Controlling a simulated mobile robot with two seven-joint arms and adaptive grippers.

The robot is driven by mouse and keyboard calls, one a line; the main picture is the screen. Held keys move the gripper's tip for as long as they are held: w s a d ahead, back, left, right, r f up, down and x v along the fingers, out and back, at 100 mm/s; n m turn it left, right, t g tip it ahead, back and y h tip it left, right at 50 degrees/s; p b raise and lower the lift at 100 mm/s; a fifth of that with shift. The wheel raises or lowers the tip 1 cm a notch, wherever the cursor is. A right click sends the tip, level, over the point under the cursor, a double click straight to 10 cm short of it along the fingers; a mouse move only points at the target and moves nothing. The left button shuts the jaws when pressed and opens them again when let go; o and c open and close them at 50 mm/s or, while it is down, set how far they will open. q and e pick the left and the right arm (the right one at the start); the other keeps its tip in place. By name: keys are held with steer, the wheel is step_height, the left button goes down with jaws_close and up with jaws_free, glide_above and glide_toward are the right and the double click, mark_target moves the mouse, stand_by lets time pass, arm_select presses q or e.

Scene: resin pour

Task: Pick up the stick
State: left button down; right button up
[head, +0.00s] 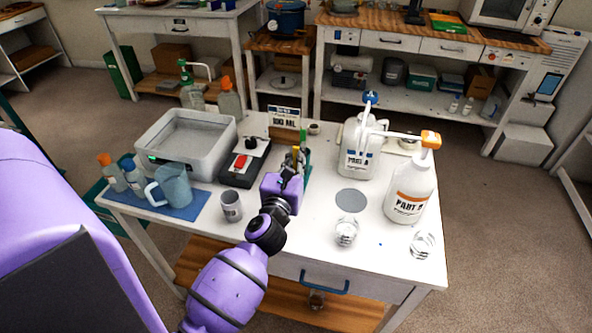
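My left gripper (292,170) reaches over the middle of the white table (318,225), seen from behind. Its fingers point away from me at a small group of upright things near the table's back. A thin green stick-like piece (303,138) rises there just past the fingers, with a yellowish tip (295,154) beside it. The gripper and wrist hide the lower parts, so I cannot tell whether the fingers touch or hold a stick. My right gripper is not in view.
Right are two white jugs, PART A (357,160) and PART B (408,200), and clear cups (346,232).

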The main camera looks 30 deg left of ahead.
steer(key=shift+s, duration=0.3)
